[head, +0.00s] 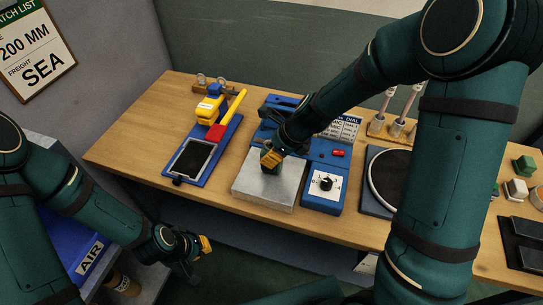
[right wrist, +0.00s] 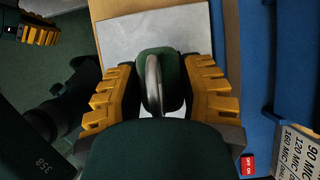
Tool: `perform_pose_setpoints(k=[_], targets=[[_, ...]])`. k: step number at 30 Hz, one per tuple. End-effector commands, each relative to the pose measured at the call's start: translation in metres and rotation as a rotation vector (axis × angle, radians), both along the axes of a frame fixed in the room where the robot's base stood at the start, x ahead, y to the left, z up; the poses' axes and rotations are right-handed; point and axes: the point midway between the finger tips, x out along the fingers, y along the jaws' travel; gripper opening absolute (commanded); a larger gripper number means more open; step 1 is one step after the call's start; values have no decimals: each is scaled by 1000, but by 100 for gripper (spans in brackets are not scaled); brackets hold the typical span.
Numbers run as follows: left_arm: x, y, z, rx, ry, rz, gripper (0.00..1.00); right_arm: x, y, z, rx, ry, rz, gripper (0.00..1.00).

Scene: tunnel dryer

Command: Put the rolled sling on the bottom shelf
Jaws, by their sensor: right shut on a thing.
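My right gripper (head: 271,160) is shut on a dark green rounded thing with a grey band across it, which may be the rolled sling (right wrist: 173,66). In the right wrist view its yellow fingers (right wrist: 155,95) lie on both sides of it. It is at or just above a grey metal plate (head: 262,194) on the wooden bench; contact is unclear. My left gripper (head: 195,248) is low, left of the bench's front edge, with no held thing visible; its finger gap is unclear. I cannot make out the bottom shelf for certain.
The bench (head: 125,149) holds a blue device with a dial (head: 325,183), a yellow-and-red tool on a blue base (head: 206,145), a round black plate (head: 386,178) and small blocks (head: 515,190). A blue bin marked AIR (head: 88,262) stands at lower left.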

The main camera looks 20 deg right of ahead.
Motion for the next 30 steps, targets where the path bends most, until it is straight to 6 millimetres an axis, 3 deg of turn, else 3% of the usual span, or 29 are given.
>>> perform_pose_setpoints(k=[12, 13, 15, 25, 30], targets=[[-2, 0, -5, -1, 3, -2, 0, 1, 0, -8, 0, -3, 0, 0], [-2, 0, -5, -1, 4, -4, 0, 0, 0, -8, 0, -2, 0, 47], [-2, 0, -4, -1, 4, -4, 0, 0, 0, -7, 0, -2, 0, 67], [-1, 0, -3, -1, 3, -2, 0, 0, 0, -6, 0, -2, 0, 67], [1, 0, 5, 0, -2, 1, 0, -3, -5, 10, 0, -4, 0, 67]])
